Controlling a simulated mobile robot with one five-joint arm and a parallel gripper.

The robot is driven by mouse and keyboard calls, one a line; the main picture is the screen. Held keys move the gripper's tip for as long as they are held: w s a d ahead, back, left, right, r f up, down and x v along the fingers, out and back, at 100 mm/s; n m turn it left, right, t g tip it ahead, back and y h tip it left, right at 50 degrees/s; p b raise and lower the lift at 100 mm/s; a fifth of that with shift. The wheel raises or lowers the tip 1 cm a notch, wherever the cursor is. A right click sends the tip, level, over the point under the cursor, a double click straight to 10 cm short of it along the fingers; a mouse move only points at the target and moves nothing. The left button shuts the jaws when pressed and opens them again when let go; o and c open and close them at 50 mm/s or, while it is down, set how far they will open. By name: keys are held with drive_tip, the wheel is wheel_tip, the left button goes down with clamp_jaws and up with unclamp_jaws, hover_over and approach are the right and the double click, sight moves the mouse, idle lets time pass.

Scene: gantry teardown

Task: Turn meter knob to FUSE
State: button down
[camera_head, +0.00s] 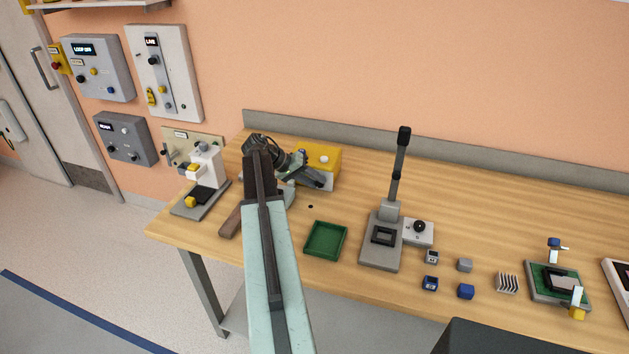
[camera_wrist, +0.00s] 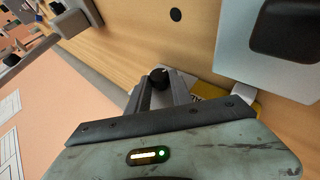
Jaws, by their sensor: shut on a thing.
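A yellow meter box (camera_head: 322,153) stands at the back left of the workbench, partly behind my arm and gripper. In the wrist view a strip of yellow casing (camera_wrist: 243,106) with partly hidden dark lettering shows beyond my fingers. My gripper (camera_head: 316,182) is at the front of the box. In the wrist view my gripper (camera_wrist: 159,86) is shut on a round black knob (camera_wrist: 158,76), which sits between its two fingertips. The fingers hide most of the face around the knob. I cannot read which setting the knob points to, and no FUSE mark is legible.
A green tray (camera_head: 325,239) and a lever press (camera_head: 381,254) stand to the right. A white bench device (camera_head: 206,166) stands to the left. Several small blocks lie right of the press. Control panels (camera_head: 160,75) hang on the wall. A pale block (camera_wrist: 235,70) is close at the wrist view's upper right.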

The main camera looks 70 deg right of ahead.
drive_tip(key=shift+s+a+r+t+p, duration=0.25)
drive_tip(key=shift+t+p, duration=0.25)
drive_tip(key=shift+p, duration=0.4)
drive_tip(key=shift+s+m+t+p, duration=0.1)
drive_tip(key=shift+m+t+p, duration=0.2)
drive_tip(key=shift+t+p, duration=0.4)
drive_tip(key=shift+s+m+t+y+p, duration=0.2)
drive_tip(key=shift+m+t+y+p, duration=0.15)
drive_tip(key=shift+t+p, duration=1.15)
drive_tip(key=shift+f, duration=0.1)
drive_tip(key=c, duration=1.1)
unclamp_jaws()
drive_tip(key=shift+c, duration=0.2)
